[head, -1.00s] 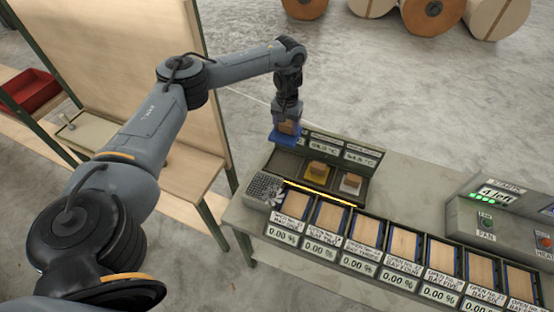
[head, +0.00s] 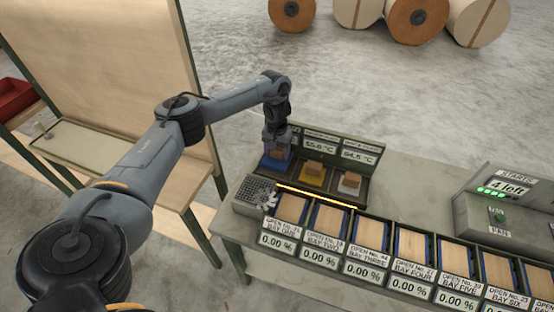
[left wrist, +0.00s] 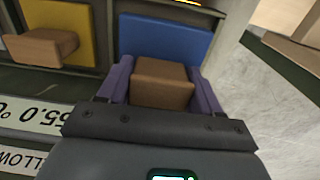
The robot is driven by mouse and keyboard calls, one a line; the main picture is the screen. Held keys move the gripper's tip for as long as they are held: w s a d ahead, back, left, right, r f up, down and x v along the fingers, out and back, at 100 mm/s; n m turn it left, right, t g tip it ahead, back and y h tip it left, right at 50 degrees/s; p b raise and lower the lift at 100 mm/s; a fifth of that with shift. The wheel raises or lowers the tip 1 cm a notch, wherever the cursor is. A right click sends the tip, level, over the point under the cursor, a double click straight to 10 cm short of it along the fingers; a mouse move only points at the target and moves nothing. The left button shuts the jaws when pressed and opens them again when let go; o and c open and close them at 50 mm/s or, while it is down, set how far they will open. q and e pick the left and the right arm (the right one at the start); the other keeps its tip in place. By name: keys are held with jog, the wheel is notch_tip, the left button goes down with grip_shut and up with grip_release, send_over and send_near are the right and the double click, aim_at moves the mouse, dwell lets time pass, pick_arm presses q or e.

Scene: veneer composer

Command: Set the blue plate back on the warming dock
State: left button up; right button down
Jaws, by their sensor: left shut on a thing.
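The blue plate (head: 270,166) has a brown block handle (head: 276,154) and is at the left bay of the dark warming dock (head: 358,163). My left gripper (head: 276,147) is shut on that handle from above. In the left wrist view, its two purple fingers flank the brown block (left wrist: 162,84), with the blue plate (left wrist: 165,37) extending beyond it. Whether the plate rests on the bay floor or hovers just above cannot be told. My right gripper is not in view.
A yellow plate (head: 309,181) and a white plate (head: 347,189), each with a block handle, sit in the other dock bays. A row of labelled veneer bays (head: 330,219) lies in front. A grey vented box (head: 255,190) stands at the dock's left front.

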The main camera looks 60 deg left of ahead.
aim_at(277, 157)
pick_arm(q)
notch_tip(277, 157, down, 3)
jog(key=shift+f+b, duration=0.2)
jog(key=shift+b, duration=0.8)
jog(key=shift+r, duration=0.1)
jog(key=o, duration=1.3)
